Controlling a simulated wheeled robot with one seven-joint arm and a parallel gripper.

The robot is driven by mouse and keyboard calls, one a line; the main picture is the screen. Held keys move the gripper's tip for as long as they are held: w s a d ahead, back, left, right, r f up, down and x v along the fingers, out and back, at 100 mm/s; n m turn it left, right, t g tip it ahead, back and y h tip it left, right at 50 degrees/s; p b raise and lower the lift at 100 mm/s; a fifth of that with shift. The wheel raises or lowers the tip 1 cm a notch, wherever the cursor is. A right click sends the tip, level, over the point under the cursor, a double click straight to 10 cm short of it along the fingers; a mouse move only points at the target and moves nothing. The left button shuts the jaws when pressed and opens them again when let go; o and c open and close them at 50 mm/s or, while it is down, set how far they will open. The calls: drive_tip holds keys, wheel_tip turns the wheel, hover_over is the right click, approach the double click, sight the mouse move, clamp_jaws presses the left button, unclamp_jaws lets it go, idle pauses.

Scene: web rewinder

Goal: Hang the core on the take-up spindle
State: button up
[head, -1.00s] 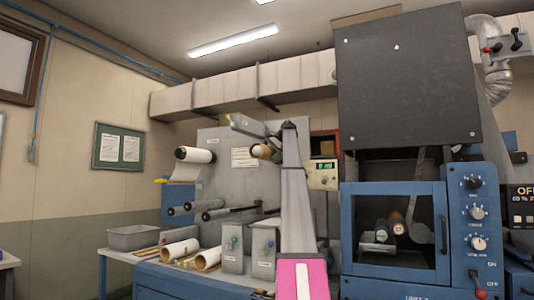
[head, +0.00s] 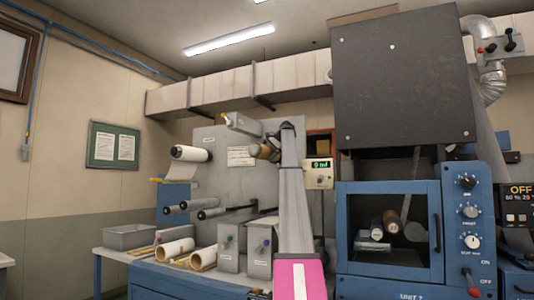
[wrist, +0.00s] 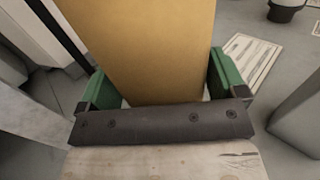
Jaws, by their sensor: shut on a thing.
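The tan core (wrist: 145,45) fills the upper middle of the wrist view, between the two green fingers of my gripper (wrist: 165,88). The gripper is shut on it. In the head view a small brown tube (head: 266,152) shows just left of my raised arm, in front of the grey panel; it appears to be the held core, partly hidden by my arm. I cannot make out the take-up spindle for certain; it may be hidden behind the core and arm. I cannot tell whether the core touches any spindle.
A white roll (head: 190,153) hangs on the panel (head: 226,180) at left, above dark rollers (head: 208,203). Pale tubes (head: 175,248) and a grey tray (head: 129,236) lie on the bench. A blue cabinet (head: 455,225) stands at right, close to my arm.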

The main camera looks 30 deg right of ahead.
drive_tip(key=shift+f, duration=0.2)
idle(0.6)
drive_tip(key=o, duration=0.7)
drive_tip(key=shift+o, duration=0.2)
